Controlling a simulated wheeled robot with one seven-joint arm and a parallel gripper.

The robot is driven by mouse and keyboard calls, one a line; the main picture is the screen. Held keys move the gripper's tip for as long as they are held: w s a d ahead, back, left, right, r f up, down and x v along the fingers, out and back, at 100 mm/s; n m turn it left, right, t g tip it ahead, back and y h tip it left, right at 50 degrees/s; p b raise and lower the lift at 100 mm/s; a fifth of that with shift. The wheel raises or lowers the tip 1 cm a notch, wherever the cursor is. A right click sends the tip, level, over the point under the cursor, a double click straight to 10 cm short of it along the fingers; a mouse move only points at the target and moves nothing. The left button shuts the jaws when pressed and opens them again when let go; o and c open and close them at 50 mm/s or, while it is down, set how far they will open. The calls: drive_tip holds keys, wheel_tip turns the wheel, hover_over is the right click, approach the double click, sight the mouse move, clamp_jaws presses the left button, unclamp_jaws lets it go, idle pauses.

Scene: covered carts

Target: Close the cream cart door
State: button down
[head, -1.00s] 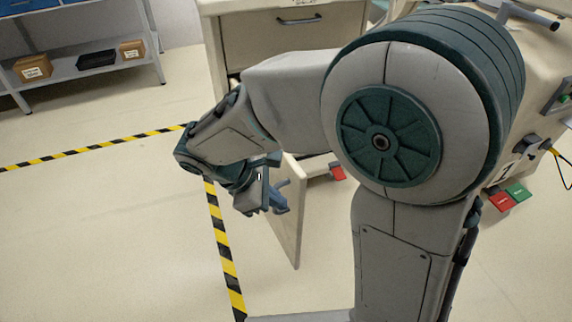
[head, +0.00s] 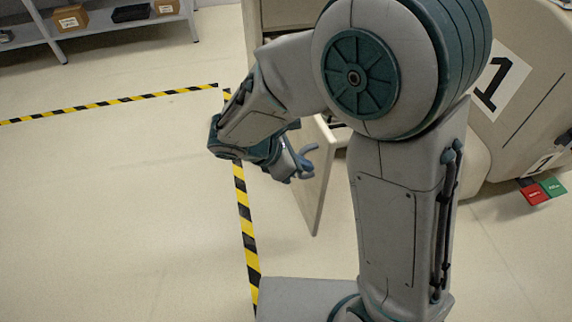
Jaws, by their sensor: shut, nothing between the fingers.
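The cream cart door (head: 316,200) stands swung open in the head view, seen nearly edge-on as a thin upright panel. It belongs to the cream cart (head: 268,25) behind it; my arm hides much of the cart front and the door's hinge side. My gripper (head: 306,160) is at the left face of the door, near its upper part. Its fingers look shut and hold nothing. I cannot tell whether they touch the door.
A grey shelf (head: 105,27) with boxes stands at back left. Yellow-black tape (head: 243,220) crosses the floor; the left floor is clear.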

drive_tip(key=shift+w+d, duration=0.25)
drive_tip(key=shift+d, duration=0.35)
drive_tip(key=shift+w+d, duration=0.25)
drive_tip(key=shift+d, duration=0.35)
drive_tip(key=shift+r, duration=0.1)
